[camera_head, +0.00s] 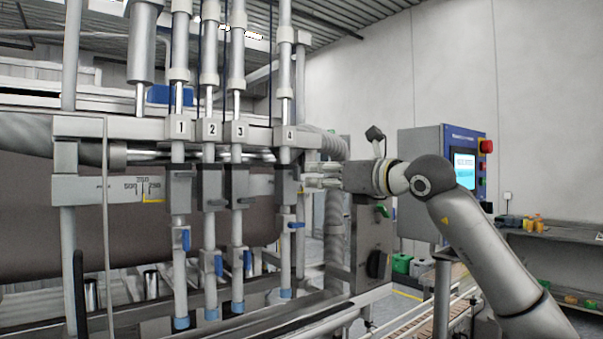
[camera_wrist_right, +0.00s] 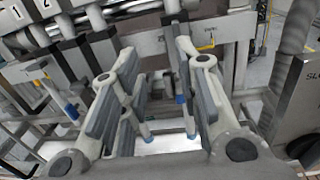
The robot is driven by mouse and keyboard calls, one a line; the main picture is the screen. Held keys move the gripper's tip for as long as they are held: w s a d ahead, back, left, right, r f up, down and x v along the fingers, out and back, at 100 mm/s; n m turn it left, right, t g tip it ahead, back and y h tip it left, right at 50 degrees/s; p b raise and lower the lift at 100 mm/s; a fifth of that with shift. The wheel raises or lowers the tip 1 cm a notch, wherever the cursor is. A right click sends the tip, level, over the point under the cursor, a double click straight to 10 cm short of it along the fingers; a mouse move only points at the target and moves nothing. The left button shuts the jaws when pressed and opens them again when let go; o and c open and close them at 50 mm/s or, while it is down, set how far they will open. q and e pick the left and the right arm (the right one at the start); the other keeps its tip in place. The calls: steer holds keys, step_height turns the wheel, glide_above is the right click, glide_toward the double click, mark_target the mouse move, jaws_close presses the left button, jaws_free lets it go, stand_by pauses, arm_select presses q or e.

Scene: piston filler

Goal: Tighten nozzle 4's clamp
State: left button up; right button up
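Nozzle 4 (camera_head: 285,250) is an upright steel tube under the plate marked 4 (camera_head: 289,135) in the head view. Its clamp (camera_head: 284,187) is a dark grey block on the tube, level with the blocks of nozzles 1, 2 and 3. My left gripper is not in view.
A control cabinet with a screen (camera_head: 464,168) and a red button (camera_head: 486,146) stands behind my right arm. A grey box (camera_head: 373,245) stands below my wrist.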

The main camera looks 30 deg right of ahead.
mark_target(300, 172)
steer(key=shift+m+h, duration=0.3)
steer(key=shift+h, duration=0.4)
steer(key=w+p, duration=0.1)
steer(key=w, duration=0.2)
steer(key=w+p, duration=0.2)
steer(key=w, duration=0.1)
steer(key=w+d+p, duration=0.1)
steer(key=w, duration=0.2)
steer(key=shift+w+d+r, duration=0.1)
steer(key=shift+w+r, duration=0.1)
steer(key=shift+r, duration=0.15)
steer(key=shift+w+f, duration=0.15)
steer(key=shift+w, duration=0.3)
jaws_close()
